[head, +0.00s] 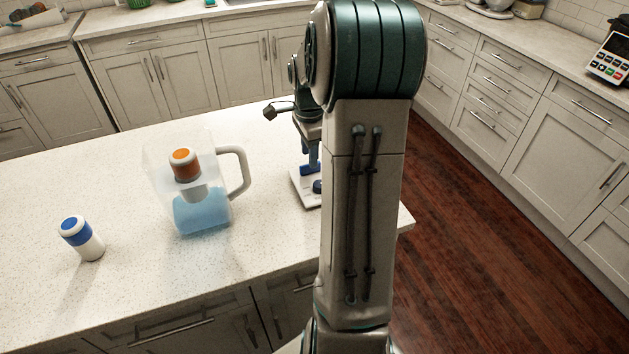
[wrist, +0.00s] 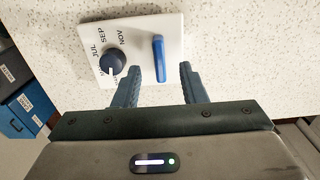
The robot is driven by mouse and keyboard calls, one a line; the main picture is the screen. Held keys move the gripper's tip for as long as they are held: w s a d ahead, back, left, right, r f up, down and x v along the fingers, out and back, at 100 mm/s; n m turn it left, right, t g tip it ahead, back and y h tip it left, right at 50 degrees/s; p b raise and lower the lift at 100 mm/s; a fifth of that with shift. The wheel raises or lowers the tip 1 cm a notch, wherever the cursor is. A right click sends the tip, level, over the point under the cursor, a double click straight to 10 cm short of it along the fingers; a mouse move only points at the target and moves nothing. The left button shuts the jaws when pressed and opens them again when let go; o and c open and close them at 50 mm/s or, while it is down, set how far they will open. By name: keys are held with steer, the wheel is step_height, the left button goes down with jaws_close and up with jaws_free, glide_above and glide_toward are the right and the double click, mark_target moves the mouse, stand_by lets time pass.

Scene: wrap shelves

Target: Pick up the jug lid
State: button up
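The jug lid (head: 303,186) is a flat white plate lying on the counter, partly hidden behind my arm in the head view. In the wrist view the lid (wrist: 104,50) shows a dark blue round knob, month letters and an upright blue handle (wrist: 159,58). My gripper (wrist: 161,72) is open over the lid's near edge, with the handle's near end between and just beyond the fingertips. No contact is visible. The clear jug (head: 208,172), holding blue liquid and an orange-topped filter, stands to the left without a lid on top.
A white bottle with a blue cap (head: 82,238) stands at the counter's left. The counter (head: 120,290) is clear between it and the jug. The counter's right end (head: 407,220) is close to the lid. Blue boxes (wrist: 18,115) show at the left in the wrist view.

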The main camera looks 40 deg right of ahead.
steer(key=shift+f, duration=1.45)
jaws_close()
steer(key=shift+d+r, duration=0.1)
steer(key=shift+r, duration=0.05)
